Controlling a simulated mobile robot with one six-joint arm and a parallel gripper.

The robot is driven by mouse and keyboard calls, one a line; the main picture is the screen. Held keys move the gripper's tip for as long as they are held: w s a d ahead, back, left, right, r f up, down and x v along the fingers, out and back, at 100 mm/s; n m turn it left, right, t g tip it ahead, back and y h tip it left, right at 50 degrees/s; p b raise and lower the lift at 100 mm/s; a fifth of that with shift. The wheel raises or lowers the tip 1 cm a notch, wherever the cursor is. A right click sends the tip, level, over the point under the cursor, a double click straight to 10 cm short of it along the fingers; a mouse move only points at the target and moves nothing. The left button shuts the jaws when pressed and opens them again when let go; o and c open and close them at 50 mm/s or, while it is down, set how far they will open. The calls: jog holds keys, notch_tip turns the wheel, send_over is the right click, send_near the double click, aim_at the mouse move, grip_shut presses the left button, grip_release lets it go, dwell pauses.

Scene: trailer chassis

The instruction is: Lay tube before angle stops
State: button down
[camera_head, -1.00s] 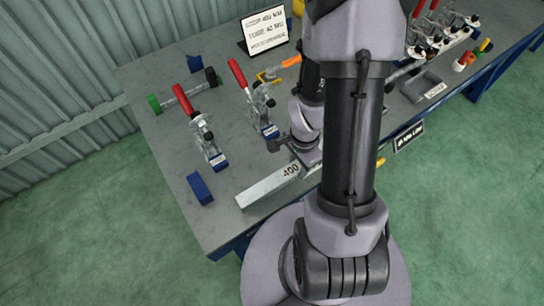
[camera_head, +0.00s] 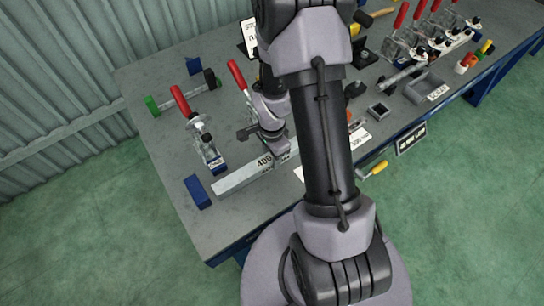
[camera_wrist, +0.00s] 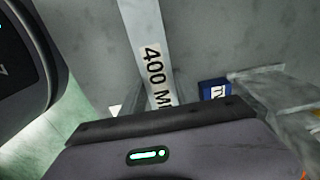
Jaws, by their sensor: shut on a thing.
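The tube is a pale grey square bar marked "400" (camera_head: 236,176). My gripper (camera_head: 272,147) is shut on it near the label, and the arm hides its right part. The tube lies slantwise near the bench's front edge; whether it touches the bench I cannot tell. In the wrist view the tube (camera_wrist: 143,38) runs up from the gripper, whose fingertips are mostly hidden. A blue block (camera_head: 198,191), perhaps an angle stop, stands just left of the tube's free end. Another blue block (camera_head: 195,64) stands at the back left.
A red-handled toggle clamp (camera_head: 208,147) stands behind the tube's left end. A second red handle (camera_head: 238,76) shows beside the arm. A bar with a green end (camera_head: 153,105) lies at the left. Trays (camera_head: 424,86) and several clamps fill the right. Bare bench (camera_head: 165,150) lies at the left.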

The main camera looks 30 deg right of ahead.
jog(key=shift+f, duration=0.1)
jog(key=c, duration=0.9)
grip_release()
jog(key=a+r+n+t+p, duration=0.1)
jog(key=a+r+n+p, duration=0.1)
jog(key=r, duration=1)
jog(key=a+r+n+t+p, duration=0.1)
jog(key=a+r+n+p, duration=0.15)
jog(key=r, duration=0.95)
jog(key=s+a+r+n+t, duration=0.1)
jog(key=s+a+r+n, duration=0.2)
jog(key=r, duration=0.1)
jog(key=s+a+r+n+t+y, duration=0.1)
jog(key=s+a+r+n, duration=0.1)
jog(key=s+a+r, duration=0.1)
jog(key=s+a+r+n+t+y, duration=0.1)
jog(key=s+a+r+n, duration=0.2)
jog(key=s+a+r, duration=0.1)
jog(key=shift+s+r+n+t, duration=0.4)
jog(key=shift+s+r, duration=0.3)
jog(key=shift+r, duration=0.15)
